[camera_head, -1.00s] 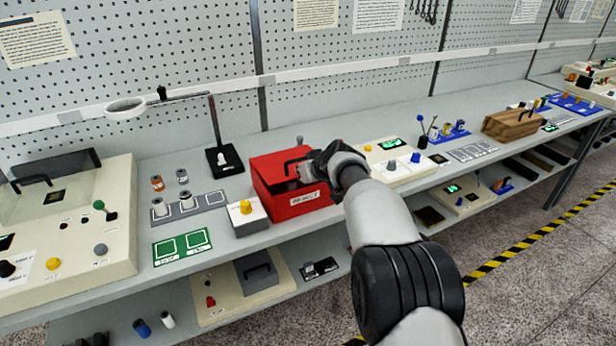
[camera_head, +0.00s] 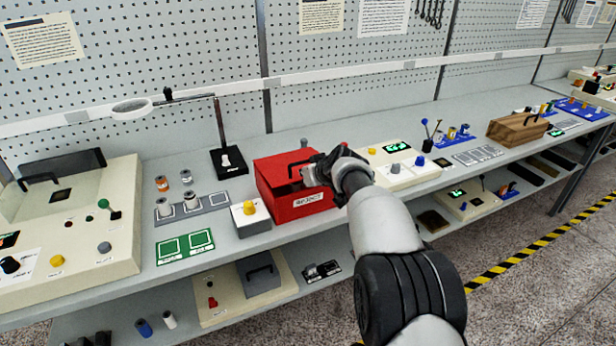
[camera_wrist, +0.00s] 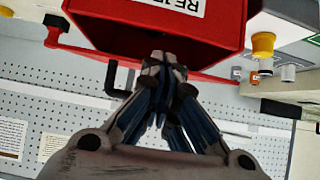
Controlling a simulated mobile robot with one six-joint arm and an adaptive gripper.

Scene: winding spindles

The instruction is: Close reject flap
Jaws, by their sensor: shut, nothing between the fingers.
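The red reject box (camera_head: 290,206) stands on the bench top, with a white REJECT label on its front. My gripper (camera_head: 309,174) is shut and empty at the upper front edge of the box, beside the handle. In the wrist view the shut fingertips (camera_wrist: 162,62) are close to the red edge, with the handle (camera_wrist: 114,78) beside them. Contact is unclear.
A yellow-button box (camera_head: 247,218) stands just left of the red box. A magnifier stand (camera_head: 228,161) is behind it at left. A cream panel with knobs (camera_head: 405,172) is to the right. Green-marked pads (camera_head: 185,246) lie front left.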

